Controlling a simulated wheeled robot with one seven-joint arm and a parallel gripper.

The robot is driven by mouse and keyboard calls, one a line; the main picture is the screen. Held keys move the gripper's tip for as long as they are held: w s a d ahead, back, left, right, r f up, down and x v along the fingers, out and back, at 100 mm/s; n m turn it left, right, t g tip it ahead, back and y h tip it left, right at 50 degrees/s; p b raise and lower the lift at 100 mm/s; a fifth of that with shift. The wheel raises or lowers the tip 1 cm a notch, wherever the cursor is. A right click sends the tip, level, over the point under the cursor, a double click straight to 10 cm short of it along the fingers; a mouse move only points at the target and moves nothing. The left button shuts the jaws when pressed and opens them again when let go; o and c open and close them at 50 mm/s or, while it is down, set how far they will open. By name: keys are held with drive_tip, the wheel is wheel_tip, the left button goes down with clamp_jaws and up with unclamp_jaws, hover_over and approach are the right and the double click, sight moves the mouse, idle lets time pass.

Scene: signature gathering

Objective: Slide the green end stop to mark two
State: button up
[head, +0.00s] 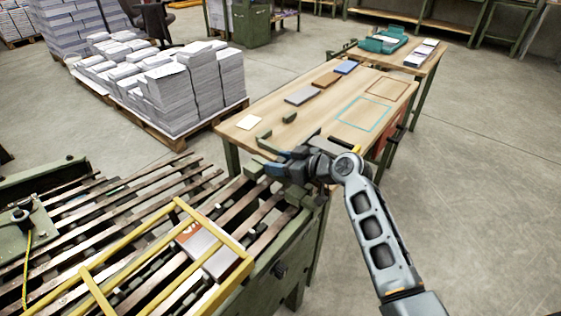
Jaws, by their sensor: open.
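Small dark green blocks stand near the left end of the wooden table: one (289,117) is set apart, and another (263,135) stands closer to my arm. I cannot tell which is the green end stop, and no marks or numbers are readable. My gripper (265,160) is at the table's near left corner, just in front of the nearer block. It is open and I see nothing held in it. My wrist hides part of the table edge, and contact with the block cannot be told.
The wooden table (330,88) carries flat grey, brown and blue pieces and a teal outline. A slatted bench (130,215) with a yellow frame (110,288) lies at the left front. Paper stacks (185,95) stand on a pallet behind. The floor at right is clear.

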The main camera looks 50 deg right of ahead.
drive_tip(key=shift+c, duration=0.2)
clamp_jaws()
idle(0.4)
